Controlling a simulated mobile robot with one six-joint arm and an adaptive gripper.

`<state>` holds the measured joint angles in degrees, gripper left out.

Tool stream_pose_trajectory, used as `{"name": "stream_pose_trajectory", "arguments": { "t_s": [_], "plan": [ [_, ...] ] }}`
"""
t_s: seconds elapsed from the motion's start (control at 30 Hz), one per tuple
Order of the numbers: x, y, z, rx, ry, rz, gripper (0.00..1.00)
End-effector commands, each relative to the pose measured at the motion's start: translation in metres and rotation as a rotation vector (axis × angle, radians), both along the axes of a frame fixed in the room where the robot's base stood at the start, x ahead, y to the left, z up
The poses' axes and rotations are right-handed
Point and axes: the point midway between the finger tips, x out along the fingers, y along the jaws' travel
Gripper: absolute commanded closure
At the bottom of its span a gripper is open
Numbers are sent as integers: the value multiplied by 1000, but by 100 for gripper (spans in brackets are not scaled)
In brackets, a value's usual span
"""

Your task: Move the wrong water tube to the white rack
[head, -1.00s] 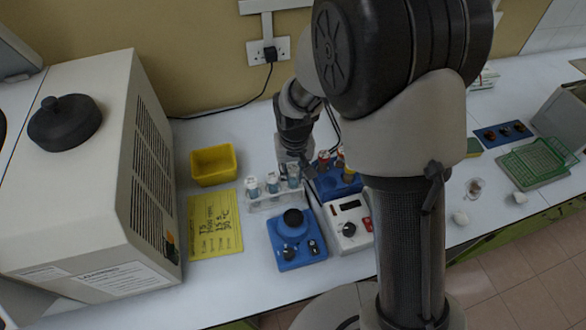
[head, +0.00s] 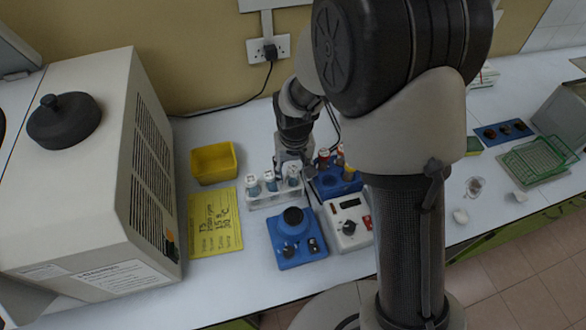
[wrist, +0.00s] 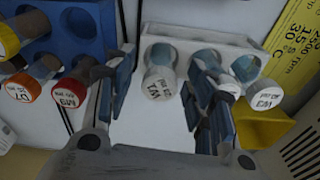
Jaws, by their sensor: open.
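The white rack (head: 268,201) stands on the bench and also shows in the wrist view (wrist: 240,38). It holds three white-capped tubes. One cap, seemingly marked W1 (wrist: 159,84), lies between my fingers in the picture. A middle tube (wrist: 225,88) is partly hidden by my right finger. The outer cap, seemingly marked W3 (wrist: 267,95), is at the right. My gripper (head: 294,160) is open and empty over the rack's right end; it also shows in the wrist view (wrist: 163,90). Contact with the W1 tube cannot be told.
A blue rack (head: 333,183) with red-, orange- and yellow-capped tubes stands close to the right. A blue device (head: 293,252) and a white device (head: 350,228) are in front. A yellow bin (head: 213,164) and yellow note (head: 214,222) are left.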

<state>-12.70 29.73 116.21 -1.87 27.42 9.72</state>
Motion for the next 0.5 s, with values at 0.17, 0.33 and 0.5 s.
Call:
{"name": "stream_pose_trajectory", "arguments": {
  "t_s": [0.17, 0.33, 0.5],
  "plan": [
    [0, 0, 15, 1, -4, 0, 51],
    [-4, 0, 50, 2, -7, 0, 51],
    [-9, 0, 85, 1, -6, 0, 51]
  ]
}}
